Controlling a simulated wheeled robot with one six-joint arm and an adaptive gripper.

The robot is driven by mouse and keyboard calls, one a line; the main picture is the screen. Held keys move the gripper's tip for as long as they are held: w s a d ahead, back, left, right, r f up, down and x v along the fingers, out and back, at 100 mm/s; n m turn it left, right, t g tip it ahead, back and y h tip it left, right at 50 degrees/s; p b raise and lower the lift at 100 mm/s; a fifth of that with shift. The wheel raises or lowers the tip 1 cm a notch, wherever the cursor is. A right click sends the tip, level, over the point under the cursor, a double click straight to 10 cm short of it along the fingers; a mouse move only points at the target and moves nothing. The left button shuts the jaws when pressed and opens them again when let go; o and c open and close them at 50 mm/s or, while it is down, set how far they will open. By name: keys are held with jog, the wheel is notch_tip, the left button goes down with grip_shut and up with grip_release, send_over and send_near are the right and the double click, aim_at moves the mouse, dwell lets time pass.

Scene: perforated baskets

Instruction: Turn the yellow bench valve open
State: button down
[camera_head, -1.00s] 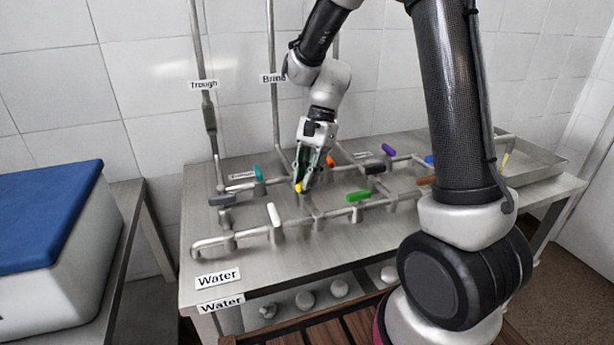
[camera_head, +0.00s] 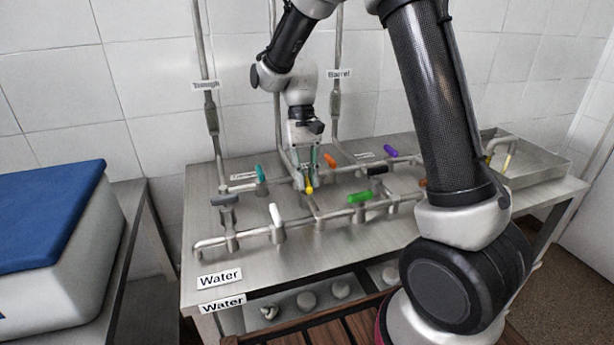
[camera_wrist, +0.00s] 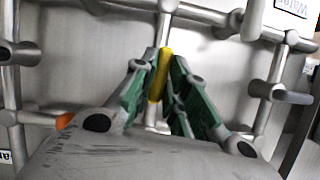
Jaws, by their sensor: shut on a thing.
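The yellow bench valve handle (camera_head: 309,187) is on the pipework of the steel bench (camera_head: 245,270), near its middle. In the wrist view the yellow handle (camera_wrist: 160,75) lies between the two green-padded fingers. My gripper (camera_head: 307,183) reaches down from above and is shut on this handle. The fingertips (camera_wrist: 163,62) touch it on both sides. The fingers hide part of the handle and the valve body in the head view.
Nearby handles are teal (camera_head: 261,173), white (camera_head: 275,214), green (camera_head: 360,197), orange (camera_head: 329,160), black (camera_head: 376,170) and purple (camera_head: 390,150). Vertical pipes (camera_head: 211,115) rise behind. A blue-lidded white box (camera_head: 45,215) stands left. A shallow tray (camera_head: 530,160) is right.

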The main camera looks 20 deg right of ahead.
jog(key=shift+n+h, duration=0.3)
jog(key=shift+n, duration=0.2)
dwell(0.3)
jog(key=c, duration=1.4)
grip_release()
jog(key=v, duration=1.2)
jog(key=shift+a, duration=0.1)
